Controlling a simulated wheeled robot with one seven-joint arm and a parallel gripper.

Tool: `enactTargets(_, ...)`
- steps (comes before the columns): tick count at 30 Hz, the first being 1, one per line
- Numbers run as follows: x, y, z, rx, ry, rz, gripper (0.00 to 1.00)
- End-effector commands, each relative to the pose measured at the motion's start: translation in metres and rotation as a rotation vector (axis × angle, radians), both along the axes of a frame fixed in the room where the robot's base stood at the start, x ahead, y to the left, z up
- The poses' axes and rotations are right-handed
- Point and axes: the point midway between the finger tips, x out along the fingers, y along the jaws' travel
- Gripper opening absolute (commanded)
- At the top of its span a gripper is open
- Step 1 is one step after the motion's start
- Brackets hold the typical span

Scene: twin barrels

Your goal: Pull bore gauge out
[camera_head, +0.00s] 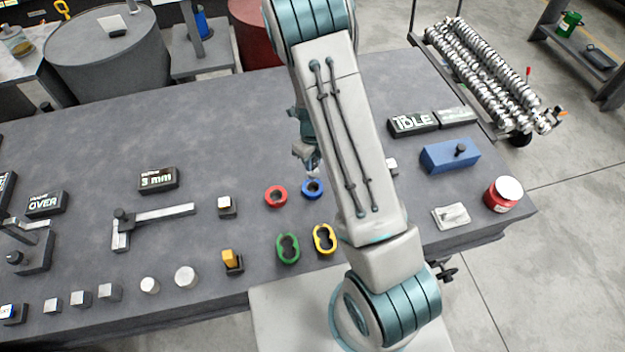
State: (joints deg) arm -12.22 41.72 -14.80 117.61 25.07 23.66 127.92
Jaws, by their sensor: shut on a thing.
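My gripper (306,154) is partly hidden behind my own arm, just above the blue ring (312,188) in the middle of the table. It is shut on a small thin grey-blue piece, which I take to be the bore gauge (313,169). The piece points down toward the blue ring. I cannot tell whether its lower end is inside the ring's bore or just above it. A red ring (276,196) lies just left of the blue one.
A caliper-like tool (150,218) and several small blocks lie on the left of the grey table (240,120). A blue box (450,156), a red jar (503,194) and dark display boxes (413,123) stand at the right. The table's back middle is clear.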

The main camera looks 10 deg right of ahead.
Motion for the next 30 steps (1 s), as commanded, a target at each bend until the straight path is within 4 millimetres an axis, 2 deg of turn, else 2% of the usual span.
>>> enactTargets(18,0.001,0.000,0.031,0.000,-0.002,0.000,0.00)
enactTargets(30,0.000,0.000,0.034,0.000,-0.001,0.000,0.00)
